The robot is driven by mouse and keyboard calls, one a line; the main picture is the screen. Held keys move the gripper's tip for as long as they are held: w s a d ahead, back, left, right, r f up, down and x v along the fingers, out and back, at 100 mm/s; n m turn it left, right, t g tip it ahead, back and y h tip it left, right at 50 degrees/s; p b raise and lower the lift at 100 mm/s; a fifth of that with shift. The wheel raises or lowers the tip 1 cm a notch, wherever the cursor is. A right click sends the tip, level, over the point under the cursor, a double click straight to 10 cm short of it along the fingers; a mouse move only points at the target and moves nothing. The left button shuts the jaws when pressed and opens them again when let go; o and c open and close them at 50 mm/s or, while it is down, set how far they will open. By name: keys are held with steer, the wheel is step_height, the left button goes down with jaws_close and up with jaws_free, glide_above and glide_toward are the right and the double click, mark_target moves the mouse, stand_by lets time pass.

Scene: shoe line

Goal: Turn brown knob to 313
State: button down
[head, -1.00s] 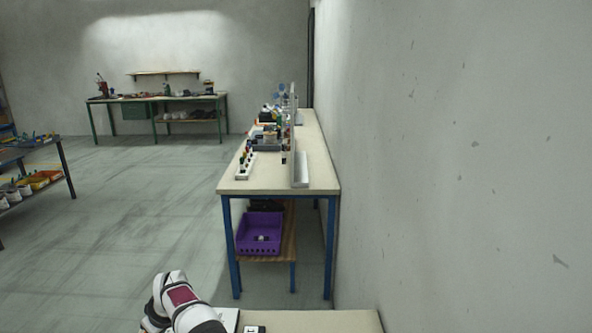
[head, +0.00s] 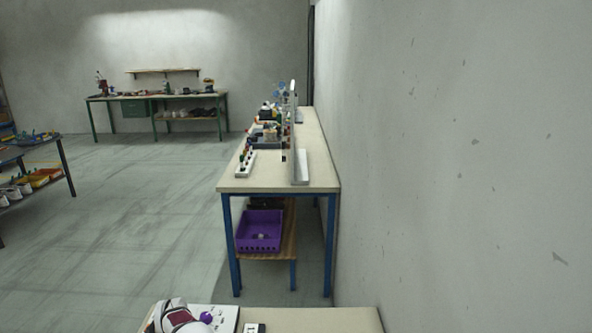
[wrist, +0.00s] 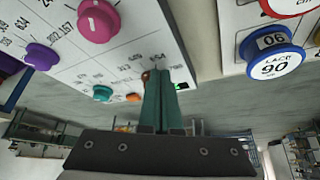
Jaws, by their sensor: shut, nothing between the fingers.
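In the wrist view a white panel (wrist: 130,58) carries several coloured knobs with printed numbers around them. A small brown patch (wrist: 146,74) shows at the left edge of my fingertips; it may be part of the brown knob, the rest hidden by the fingers. My gripper (wrist: 160,73) has its two green fingers shut together, empty, over the panel's printed scale. I cannot tell whether they touch a knob. The knob's setting cannot be read. In the head view the panel (head: 222,314) shows at the bottom edge, partly behind my arm.
Near the fingers are a pink knob (wrist: 98,20), a purple knob (wrist: 42,57), a teal knob (wrist: 103,93) and an orange knob (wrist: 133,97). A blue-rimmed dial (wrist: 273,53) is at right. In the head view a long bench (head: 318,175) stands ahead, beside the wall.

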steer(key=shift+w+a, duration=0.2)
stand_by(0.3)
steer(key=shift+w+d, duration=0.35)
steer(key=shift+w, duration=0.25)
stand_by(0.5)
steer(key=shift+s+d, duration=0.15)
steer(key=shift+d, duration=0.2)
step_height(320, 180, up, 6)
steer(key=shift+s+a+f, duration=0.15)
steer(key=shift+s+f, duration=0.05)
steer(key=shift+f, duration=0.8)
steer(key=shift+s+a+f, duration=0.15)
steer(key=shift+s+f, duration=0.05)
steer(key=shift+f, duration=0.85)
steer(key=shift+s+a+f, duration=0.15)
steer(key=shift+s+f, duration=0.05)
steer(key=shift+f, duration=0.8)
